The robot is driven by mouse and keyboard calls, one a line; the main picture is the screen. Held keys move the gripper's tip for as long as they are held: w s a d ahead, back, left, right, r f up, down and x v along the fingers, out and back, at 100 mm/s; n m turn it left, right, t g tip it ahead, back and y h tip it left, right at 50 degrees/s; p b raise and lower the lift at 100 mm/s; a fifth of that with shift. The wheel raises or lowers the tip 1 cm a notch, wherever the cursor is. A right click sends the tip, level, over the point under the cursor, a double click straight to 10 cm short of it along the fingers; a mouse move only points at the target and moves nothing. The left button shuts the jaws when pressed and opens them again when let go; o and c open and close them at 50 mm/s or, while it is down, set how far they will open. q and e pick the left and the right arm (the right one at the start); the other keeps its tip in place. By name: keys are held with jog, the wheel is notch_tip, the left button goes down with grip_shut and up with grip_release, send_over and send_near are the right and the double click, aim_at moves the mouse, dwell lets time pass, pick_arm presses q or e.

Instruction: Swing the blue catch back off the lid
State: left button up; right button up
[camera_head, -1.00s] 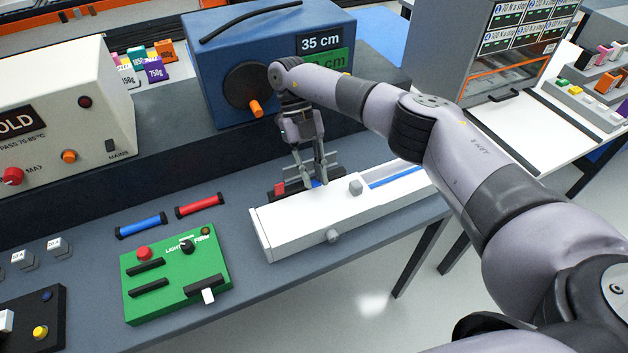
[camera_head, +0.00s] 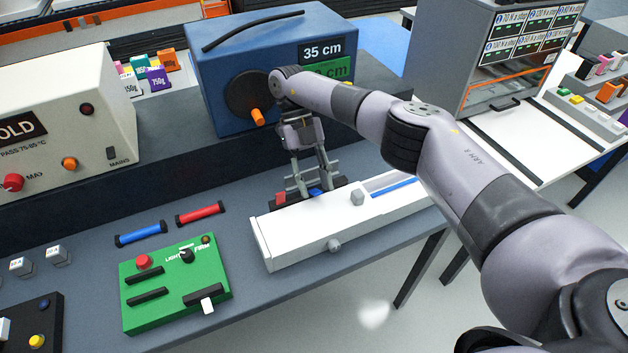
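The long white tank (camera_head: 300,240) lies on the bench with its white lid on top. A grey knob (camera_head: 357,198) stands on the lid. A small blue piece, seemingly the blue catch (camera_head: 315,191), shows at the lid's back edge, mostly hidden by my fingers. My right gripper (camera_head: 312,187) points down over that edge, its fingers apart on either side of the blue piece. I cannot tell whether a finger touches it. My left gripper is out of view.
A blue machine (camera_head: 265,60) with a dark dial and orange handle stands close behind my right gripper. A red block (camera_head: 280,200) sits by the tank's back edge. A green control box (camera_head: 175,285) and red and blue cylinders lie to the left.

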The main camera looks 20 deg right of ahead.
aim_at(314, 191)
jog(key=shift+r, duration=0.1)
notch_tip(314, 191, up, 10)
dwell(0.7)
